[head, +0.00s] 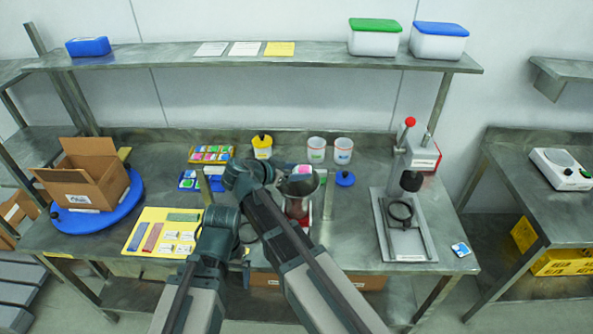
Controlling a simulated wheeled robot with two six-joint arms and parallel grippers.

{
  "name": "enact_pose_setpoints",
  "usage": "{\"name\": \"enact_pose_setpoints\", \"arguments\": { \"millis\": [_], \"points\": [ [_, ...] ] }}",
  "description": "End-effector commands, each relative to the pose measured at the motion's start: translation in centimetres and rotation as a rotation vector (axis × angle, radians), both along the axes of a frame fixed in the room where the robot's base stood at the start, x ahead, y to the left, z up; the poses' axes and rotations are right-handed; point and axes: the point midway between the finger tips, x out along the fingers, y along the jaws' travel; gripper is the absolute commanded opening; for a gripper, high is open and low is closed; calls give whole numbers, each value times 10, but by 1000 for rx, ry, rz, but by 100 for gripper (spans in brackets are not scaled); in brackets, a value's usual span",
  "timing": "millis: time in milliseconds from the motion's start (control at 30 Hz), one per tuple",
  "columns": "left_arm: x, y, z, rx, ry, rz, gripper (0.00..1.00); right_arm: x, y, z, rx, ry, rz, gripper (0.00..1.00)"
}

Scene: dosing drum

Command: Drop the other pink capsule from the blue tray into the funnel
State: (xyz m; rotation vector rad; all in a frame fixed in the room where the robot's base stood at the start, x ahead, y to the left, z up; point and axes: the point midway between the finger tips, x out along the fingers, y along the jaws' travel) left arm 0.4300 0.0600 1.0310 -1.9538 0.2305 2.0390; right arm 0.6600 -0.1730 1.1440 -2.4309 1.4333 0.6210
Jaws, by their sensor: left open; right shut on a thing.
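My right gripper (287,170) is shut on a small capsule (303,170), white and pink, held at the mouth of the grey metal funnel (300,186). Whether the capsule touches the funnel is unclear. The funnel sits above a red part on a stand, partly behind my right arm. The blue tray (186,184) lies to the left, with a few coloured pieces in it; its right part is hidden by my arms. My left gripper (211,206) is open near the tray's front right side, its fingers mostly hidden by its own wrist.
A tray of coloured pieces (211,154), a yellow-topped jar (262,147) and two white cups (316,150) stand behind. A yellow mat (147,219) with cards lies front left. A cardboard box (86,175) stands on a blue turntable (112,215). A lever press (405,215) is at right.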

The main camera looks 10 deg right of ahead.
Motion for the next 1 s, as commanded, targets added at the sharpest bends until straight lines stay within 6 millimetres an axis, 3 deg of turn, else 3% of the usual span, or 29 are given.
{"name": "enact_pose_setpoints", "arguments": {
  "millis": [33, 133, 467, 500, 600, 700, 1000],
  "points": [
    [0, 0, -12, 0, 0, 0, 97, 0, 0, -12, 0, 0, 0, 10],
    [0, 0, -20, 0, 0, 0, 97, 0, 0, -20, 0, 0, 0, 10],
    [0, 0, -22, 0, 0, 1, 97, 0, 0, -22, 0, 0, 0, 10],
    [0, 0, -22, 0, 0, 1, 97, 0, 0, -22, 0, 0, 0, 64],
    [0, 0, -22, 0, 0, 1, 97, 0, 0, -22, 0, 0, 0, 82],
    [0, 0, -22, 0, 0, 1, 97, 0, 0, -22, 0, 0, 0, 97],
    [0, 0, -22, 0, 0, 1, 97, 0, 0, -22, 0, 0, 0, 97]
  ]
}}
